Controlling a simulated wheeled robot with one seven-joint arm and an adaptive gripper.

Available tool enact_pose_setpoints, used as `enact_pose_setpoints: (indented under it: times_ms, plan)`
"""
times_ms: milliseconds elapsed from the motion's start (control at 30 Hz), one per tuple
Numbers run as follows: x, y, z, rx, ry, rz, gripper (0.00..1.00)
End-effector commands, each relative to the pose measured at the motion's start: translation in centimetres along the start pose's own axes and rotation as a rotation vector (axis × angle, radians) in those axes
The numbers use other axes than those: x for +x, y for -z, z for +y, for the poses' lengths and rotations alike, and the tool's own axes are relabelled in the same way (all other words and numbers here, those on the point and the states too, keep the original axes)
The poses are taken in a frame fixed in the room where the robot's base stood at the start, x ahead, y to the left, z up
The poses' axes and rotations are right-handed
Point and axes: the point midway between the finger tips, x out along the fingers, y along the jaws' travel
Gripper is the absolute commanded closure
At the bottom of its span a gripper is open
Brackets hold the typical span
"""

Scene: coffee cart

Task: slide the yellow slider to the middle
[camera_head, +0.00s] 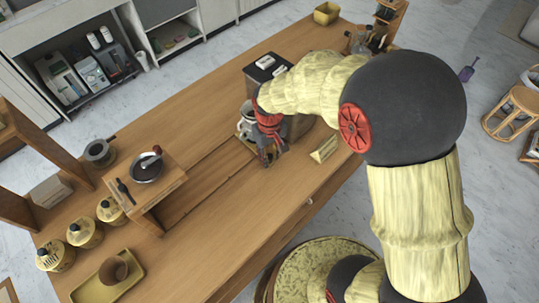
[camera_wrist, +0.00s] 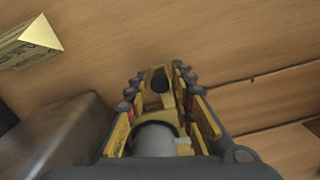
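The yellow slider (camera_wrist: 158,80) shows in the wrist view as a yellow piece with a dark opening, between my fingers. In the head view its yellow edge (camera_head: 248,143) shows beside my gripper, under a white cup (camera_head: 246,121). My gripper (camera_head: 266,156) points down at the slider, at the far end of the long groove in the wooden counter. In the wrist view my gripper (camera_wrist: 158,82) has its fingers apart, one on each side of the yellow piece, with narrow gaps. A grey round body (camera_wrist: 155,140) lies nearer the camera between the fingers. My arm hides part of this area.
A dark coffee machine (camera_head: 268,68) stands behind my gripper. A yellow sign (camera_head: 324,149) stands to the right. The groove (camera_head: 205,178) between looks clear.

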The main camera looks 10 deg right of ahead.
Motion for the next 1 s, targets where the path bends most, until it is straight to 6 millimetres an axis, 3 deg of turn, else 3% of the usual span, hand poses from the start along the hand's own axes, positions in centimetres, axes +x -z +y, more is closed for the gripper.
enact_pose_setpoints:
  times_ms: [400, 1000]
  plan:
    - [-0.01, 0.00, 0.00, 0.000, 0.000, 0.000, 1.00]
    - [-0.02, -0.01, -0.06, 0.000, 0.000, 0.000, 1.00]
